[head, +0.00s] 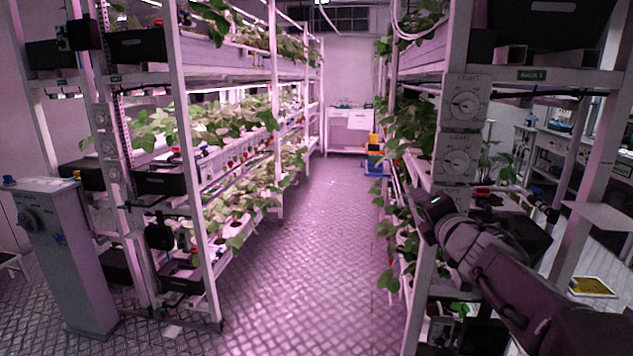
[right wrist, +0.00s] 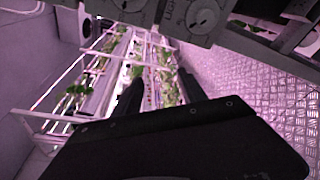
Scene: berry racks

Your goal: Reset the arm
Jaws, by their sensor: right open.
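My right arm reaches in from the lower right of the head view. Its dark gripper (head: 432,208) is at the right rack's front post, just below two white dial boxes, the upper dial (head: 466,105) and the lower dial (head: 457,163). In the right wrist view the two dark fingers of the right gripper (right wrist: 160,90) stand apart with nothing seen between them. Plant rows show beyond them, and a dial (right wrist: 202,16) shows at the top. I cannot tell whether the gripper touches the post. My left arm and gripper are not in view.
A left rack (head: 195,210) and a right rack (head: 425,270) of leafy plants flank an open aisle with a patterned metal floor (head: 310,250). A grey control pedestal (head: 65,265) stands at the left. Coloured crates (head: 374,160) and a white table (head: 348,125) are at the far end.

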